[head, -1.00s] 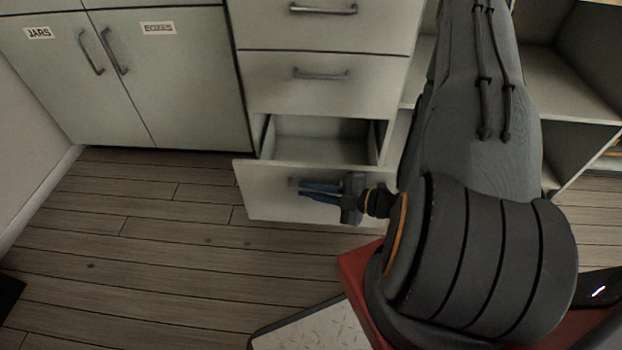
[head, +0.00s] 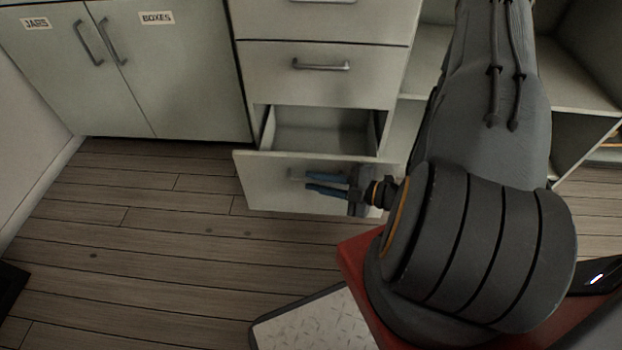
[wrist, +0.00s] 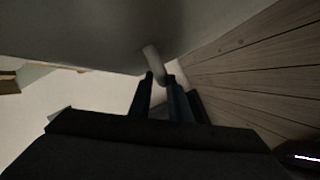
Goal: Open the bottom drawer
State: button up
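The bottom drawer (head: 265,190) of the pale cabinet is pulled out, and its empty-looking inside shows in the head view. Its grey bar handle (head: 295,173) is on the front panel, partly hidden by my gripper. My gripper (head: 308,181) is in front of that panel, with its two blue fingers spread apart. In the wrist view, the handle (wrist: 153,58) reaches toward the gap at the fingertips of my gripper (wrist: 160,76). The fingers do not appear clamped on it; whether one touches it I cannot tell.
A closed drawer (head: 270,75) with a bar handle is above. A cupboard labelled JARS and BOXES (head: 180,95) stands at left, its doors shut. Open shelves (head: 570,75) are at right. The wooden floor (head: 150,225) in front is clear.

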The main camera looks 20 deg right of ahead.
jog(key=shift+p+v, duration=0.85)
jog(key=shift+v, duration=2)
jog(key=shift+a, duration=0.1)
